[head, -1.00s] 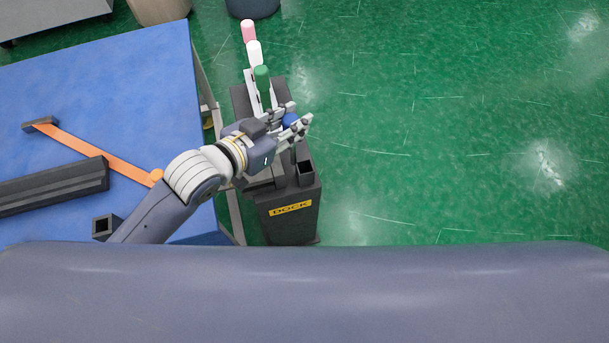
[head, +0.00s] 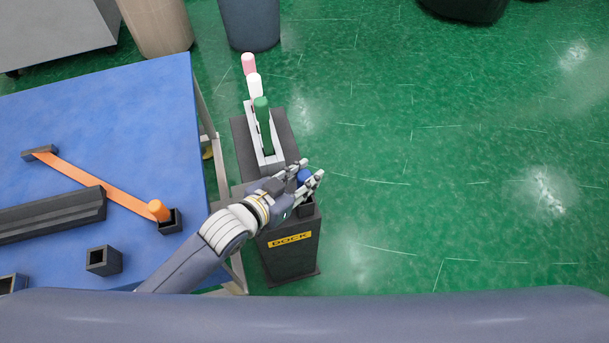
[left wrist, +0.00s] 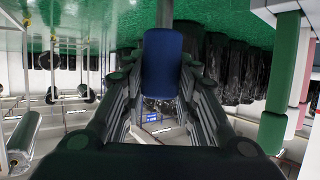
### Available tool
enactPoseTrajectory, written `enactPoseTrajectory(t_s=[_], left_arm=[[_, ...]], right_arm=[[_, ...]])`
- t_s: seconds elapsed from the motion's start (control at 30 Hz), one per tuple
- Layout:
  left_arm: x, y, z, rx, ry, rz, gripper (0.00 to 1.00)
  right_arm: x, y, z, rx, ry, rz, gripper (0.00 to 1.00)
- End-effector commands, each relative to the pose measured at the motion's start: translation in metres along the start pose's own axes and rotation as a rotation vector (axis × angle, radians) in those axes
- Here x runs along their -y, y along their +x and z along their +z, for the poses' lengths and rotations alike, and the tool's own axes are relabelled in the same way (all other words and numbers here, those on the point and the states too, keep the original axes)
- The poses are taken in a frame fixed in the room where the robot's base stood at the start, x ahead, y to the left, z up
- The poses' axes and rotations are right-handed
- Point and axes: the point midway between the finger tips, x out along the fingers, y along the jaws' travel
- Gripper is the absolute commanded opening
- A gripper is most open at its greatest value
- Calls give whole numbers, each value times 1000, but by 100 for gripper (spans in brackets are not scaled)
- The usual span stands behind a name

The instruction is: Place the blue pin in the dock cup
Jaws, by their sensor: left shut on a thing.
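The blue pin (head: 304,175) is held between the fingertips of my left gripper (head: 306,178), which is shut on it. The blue pin also shows upright between the fingers in the left wrist view (left wrist: 162,62). The dock cup (head: 307,211) is a dark square socket at the front right of the dark dock stand (head: 291,260) with the yellow DOCK label. In the head view the pin's top shows just above the cup. The gripper partly covers the cup, and I cannot tell whether the pin's lower end is inside it. My right gripper is not in view.
A blue table (head: 110,110) on the left bears an orange pin (head: 158,210), an orange strip and an empty dark cup (head: 104,260). Green floor is open on the right.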

Motion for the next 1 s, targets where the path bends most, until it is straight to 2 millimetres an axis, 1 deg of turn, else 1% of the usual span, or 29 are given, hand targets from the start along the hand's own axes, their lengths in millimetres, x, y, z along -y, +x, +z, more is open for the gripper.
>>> enactPoseTrajectory(t_s=[0.17, 0.3, 0.33, 0.4, 0.7, 0.8, 0.87, 0.97, 1.0], left_arm=[[0, 0, -2, -4, 0, 0, 0], [0, 1, 1, -4, 0, 0, 0], [0, 1, 2, -2, 0, 0, 33], [0, 1, 2, -1, 0, 0, 48], [0, 1, 2, -1, 0, 0, 48], [0, -1, -2, -2, 0, 0, 48], [0, -6, -1, 0, 0, 0, 48], [0, -22, 0, 1, 1, 0, 48], [0, -30, 0, 1, 2, 0, 48]], right_arm=[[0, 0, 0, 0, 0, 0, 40], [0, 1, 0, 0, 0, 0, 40], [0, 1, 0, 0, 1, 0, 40], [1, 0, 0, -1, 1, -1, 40], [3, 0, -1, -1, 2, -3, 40], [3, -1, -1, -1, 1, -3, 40], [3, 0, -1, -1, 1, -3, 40], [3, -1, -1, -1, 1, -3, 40], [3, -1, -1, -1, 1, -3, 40]])
